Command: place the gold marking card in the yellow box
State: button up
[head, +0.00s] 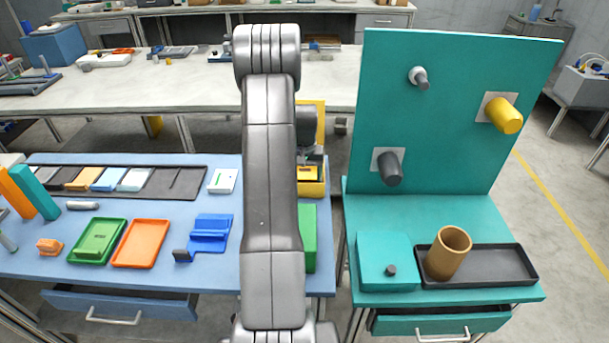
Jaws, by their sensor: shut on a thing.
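The yellow box (311,189) stands at the right end of the blue table, just right of my arm, with a tall yellow panel (320,118) behind it. My gripper (311,161) is at the box's opening, partly hidden by my own arm. It is shut on a small yellow-gold piece, seemingly the gold marking card (307,173), of which only a little shows. Whether the card touches the box floor cannot be told. A tan card (83,178) lies in the dark card tray (196,180) at the left.
The tray also holds grey, blue and pale cards. Green (97,241) and orange (141,243) trays, a blue holder (210,233) and a white block (223,181) lie on the table. A green block (308,238) stands before the box. A teal pegboard (450,110) rises at right.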

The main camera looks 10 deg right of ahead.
jog(key=shift+f+b, duration=0.5)
jog(key=shift+f, duration=0.15)
jog(key=o, duration=0.8)
jog(key=shift+r, duration=0.1)
jog(key=shift+r+p, duration=0.55)
notch_tip(320, 180, up, 12)
jog(key=shift+r+b, duration=0.1)
jog(key=shift+b, duration=0.5)
